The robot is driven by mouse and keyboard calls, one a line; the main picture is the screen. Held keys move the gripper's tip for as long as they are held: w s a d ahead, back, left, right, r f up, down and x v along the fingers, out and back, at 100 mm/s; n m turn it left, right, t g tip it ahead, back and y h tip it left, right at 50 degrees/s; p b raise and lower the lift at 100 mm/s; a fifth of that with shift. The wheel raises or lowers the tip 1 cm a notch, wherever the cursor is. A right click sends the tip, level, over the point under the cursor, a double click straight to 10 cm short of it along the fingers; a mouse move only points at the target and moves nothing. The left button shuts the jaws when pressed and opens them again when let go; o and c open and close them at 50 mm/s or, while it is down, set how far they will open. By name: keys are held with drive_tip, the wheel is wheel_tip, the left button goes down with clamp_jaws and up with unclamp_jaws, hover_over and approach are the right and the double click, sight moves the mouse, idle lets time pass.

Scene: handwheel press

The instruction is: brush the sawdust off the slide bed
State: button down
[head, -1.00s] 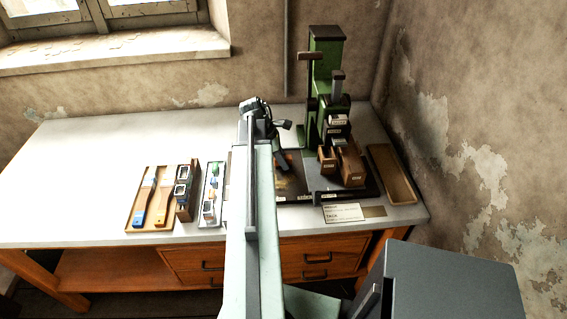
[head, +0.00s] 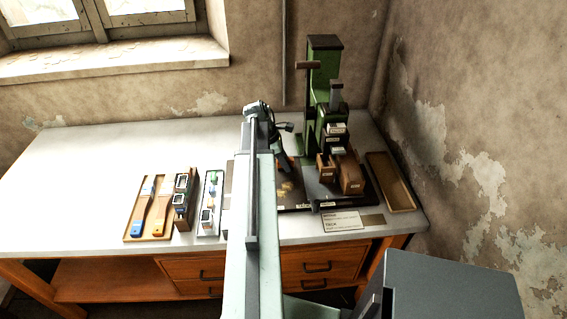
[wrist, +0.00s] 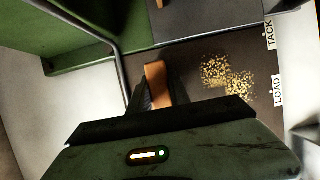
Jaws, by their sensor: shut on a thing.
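The slide bed (head: 306,205) is a dark plate at the foot of the green press. Yellow sawdust (head: 287,188) lies on it, seen in the wrist view as two touching patches (wrist: 228,77) to the right of my gripper. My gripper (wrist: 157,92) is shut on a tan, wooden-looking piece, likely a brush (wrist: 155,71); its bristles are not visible. In the head view my arm hides part of the bed. Whether the held piece touches the bed cannot be told.
The green press (head: 324,75) stands behind the bed, with brown blocks (head: 350,178) at right. A wooden tray (head: 130,233) holds blue- and orange-handled tools. An empty tray (head: 402,201) lies far right. Bare bench (head: 85,165) is free at left.

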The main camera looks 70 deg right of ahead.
sight(292, 190)
drive_tip(key=shift+s+a, duration=0.65)
drive_tip(key=shift+a, duration=1.05)
drive_tip(key=shift+s+a, duration=0.6)
drive_tip(key=shift+a, duration=1.05)
drive_tip(key=shift+s+a, duration=0.65)
drive_tip(key=shift+a, duration=1.05)
drive_tip(key=shift+d, duration=0.1)
drive_tip(key=shift+r+p, duration=0.4)
drive_tip(key=shift+p, duration=0.05)
wheel_tip(292, 190, up, 5)
drive_tip(key=p, duration=0.5)
drive_tip(key=shift+r, duration=0.1)
wheel_tip(292, 190, up, 3)
drive_tip(key=p, duration=0.3)
